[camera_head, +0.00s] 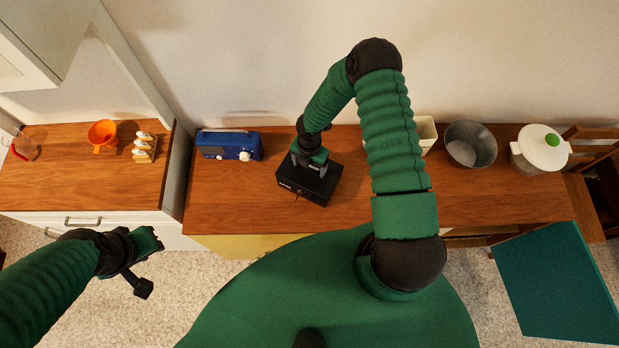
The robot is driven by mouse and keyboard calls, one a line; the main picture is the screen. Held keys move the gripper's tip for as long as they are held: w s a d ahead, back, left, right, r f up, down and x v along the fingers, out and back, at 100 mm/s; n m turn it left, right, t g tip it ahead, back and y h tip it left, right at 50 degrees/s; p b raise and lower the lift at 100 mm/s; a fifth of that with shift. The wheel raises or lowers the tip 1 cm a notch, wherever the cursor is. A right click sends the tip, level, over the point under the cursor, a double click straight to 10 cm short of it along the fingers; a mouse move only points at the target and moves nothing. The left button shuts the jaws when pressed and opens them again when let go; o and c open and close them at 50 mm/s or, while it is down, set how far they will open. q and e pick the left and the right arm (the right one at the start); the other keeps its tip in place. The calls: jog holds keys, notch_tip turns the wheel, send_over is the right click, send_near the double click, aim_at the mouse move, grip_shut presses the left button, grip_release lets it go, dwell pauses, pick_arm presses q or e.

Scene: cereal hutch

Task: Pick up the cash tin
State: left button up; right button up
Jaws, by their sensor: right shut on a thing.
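The cash tin (301,185) is a black box with a small keyhole on its front, standing on the wooden counter. My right gripper (311,165) reaches down onto the top of the tin and is shut on it, at its handle as far as I can see. The fingertips partly hide the top. The tin seems to rest on the counter; I cannot tell if there is a gap beneath. My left gripper (145,264) hangs over the floor in front of the left cabinet, away from the tin, its fingers apart and empty.
A blue radio (229,145) stands left of the tin. A grey metal bowl (470,144) and a white lidded pot (540,149) stand at the right. An orange funnel-like item (103,135) and a rack (145,147) are on the left cabinet. An upright panel divides the counters.

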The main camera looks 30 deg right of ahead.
jog(key=c, duration=0.5)
jog(key=shift+r, duration=0.1)
jog(key=shift+c, duration=0.2)
